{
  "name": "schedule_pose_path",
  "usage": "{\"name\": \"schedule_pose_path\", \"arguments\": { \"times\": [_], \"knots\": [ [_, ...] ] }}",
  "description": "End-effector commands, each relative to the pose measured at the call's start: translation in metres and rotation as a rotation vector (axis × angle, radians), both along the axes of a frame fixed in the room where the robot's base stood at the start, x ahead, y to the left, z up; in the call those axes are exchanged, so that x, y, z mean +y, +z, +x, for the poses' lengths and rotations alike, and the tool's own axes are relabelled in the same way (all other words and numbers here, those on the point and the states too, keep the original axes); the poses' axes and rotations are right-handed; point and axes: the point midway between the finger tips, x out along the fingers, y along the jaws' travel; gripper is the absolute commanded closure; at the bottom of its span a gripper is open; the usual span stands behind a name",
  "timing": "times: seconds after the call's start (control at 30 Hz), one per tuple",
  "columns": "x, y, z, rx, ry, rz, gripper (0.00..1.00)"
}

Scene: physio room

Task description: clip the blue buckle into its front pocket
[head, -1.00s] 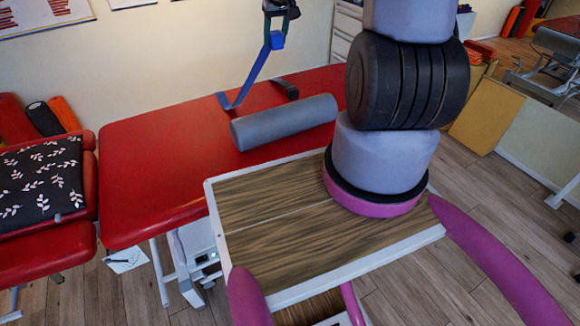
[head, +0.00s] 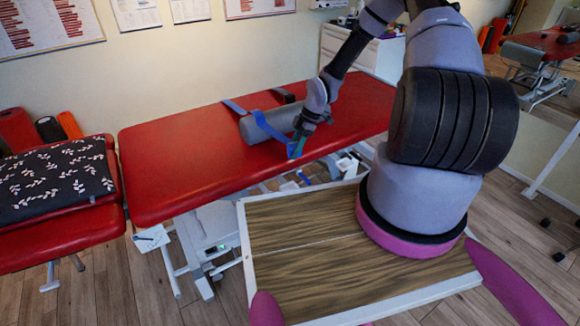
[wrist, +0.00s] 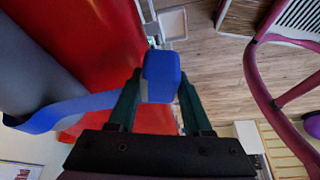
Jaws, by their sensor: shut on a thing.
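The blue buckle (wrist: 160,76) is held between my gripper's dark green fingers in the wrist view. My gripper (head: 297,148) is shut on it just beyond the front edge of the red treatment table (head: 185,160). A blue strap (head: 263,122) runs from the buckle over the grey bolster (head: 252,131), also in the wrist view (wrist: 60,113). A small blue piece (head: 303,177) shows below the table's front edge. A pale square fitting (wrist: 172,22) shows beside that edge; I cannot tell whether either is the front pocket.
A wood-topped surface with a white rim (head: 300,215) is in front of me, with floor between it and the table. A red seat with a leaf-patterned black cushion (head: 55,180) stands at left. A white drawer cabinet (head: 375,55) stands behind.

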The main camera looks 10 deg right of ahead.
Motion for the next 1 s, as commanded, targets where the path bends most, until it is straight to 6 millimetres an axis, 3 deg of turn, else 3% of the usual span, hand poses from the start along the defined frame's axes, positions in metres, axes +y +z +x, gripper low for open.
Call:
{"name": "schedule_pose_path", "arguments": {
  "times": [0.03,0.1,0.2,0.47,1.0],
  "knots": [
    [0.008,-0.018,-0.007,0.005,0.080,0.001,1.00],
    [0.015,-0.035,-0.014,0.002,0.177,0.000,1.00],
    [0.020,-0.051,-0.021,0.000,0.267,-0.001,1.00],
    [0.023,-0.067,-0.024,-0.003,0.311,-0.001,1.00],
    [0.023,-0.120,-0.025,-0.003,0.310,-0.002,1.00]
  ]
}}
